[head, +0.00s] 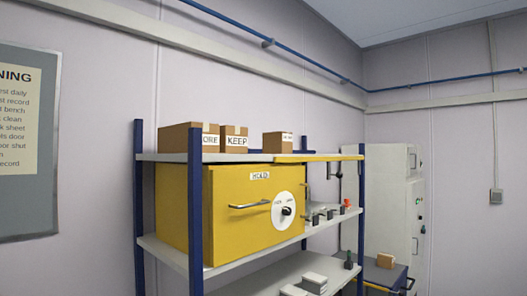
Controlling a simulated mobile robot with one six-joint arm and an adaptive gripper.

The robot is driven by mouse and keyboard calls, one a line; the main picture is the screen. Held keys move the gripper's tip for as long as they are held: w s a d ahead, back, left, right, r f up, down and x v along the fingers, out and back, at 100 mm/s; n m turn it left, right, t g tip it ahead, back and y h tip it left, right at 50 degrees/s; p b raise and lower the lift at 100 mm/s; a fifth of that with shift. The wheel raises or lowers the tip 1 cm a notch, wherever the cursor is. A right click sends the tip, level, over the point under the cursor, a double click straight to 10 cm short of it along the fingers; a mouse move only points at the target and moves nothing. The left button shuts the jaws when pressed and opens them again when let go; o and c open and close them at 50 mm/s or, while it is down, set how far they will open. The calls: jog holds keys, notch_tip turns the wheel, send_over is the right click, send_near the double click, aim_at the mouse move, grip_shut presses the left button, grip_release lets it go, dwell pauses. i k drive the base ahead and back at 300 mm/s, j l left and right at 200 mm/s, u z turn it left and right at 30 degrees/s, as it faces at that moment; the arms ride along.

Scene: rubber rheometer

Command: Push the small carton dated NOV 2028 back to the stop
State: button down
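Three brown cartons stand on the top shelf of a blue-post rack. The left carton (178,139) has a white label partly hidden, ending in "ORE". The carton beside it (234,138) reads "KEEP". A third, smaller carton (277,142) stands apart to the right with a white label too small to read. Another small brown carton (386,261) sits low at the right on a dark surface, with no readable date. I cannot tell which carton is dated NOV 2028. My gripper is not in view.
The top shelf (175,157) has a yellow strip (335,157) along its right part. Below is a yellow cabinet (235,225) marked "HOLD", with a handle and dial. Small items stand on the middle shelf (325,224). A pale tall cabinet (392,205) stands behind right.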

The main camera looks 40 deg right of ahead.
aim_at(278, 143)
jog(key=i+l, duration=0.15)
jog(key=l, duration=0.25)
jog(key=i+l, duration=0.1)
jog(key=l, duration=0.3)
jog(key=i+l, duration=0.15)
jog(key=l, duration=0.2)
jog(key=l+z, duration=0.05)
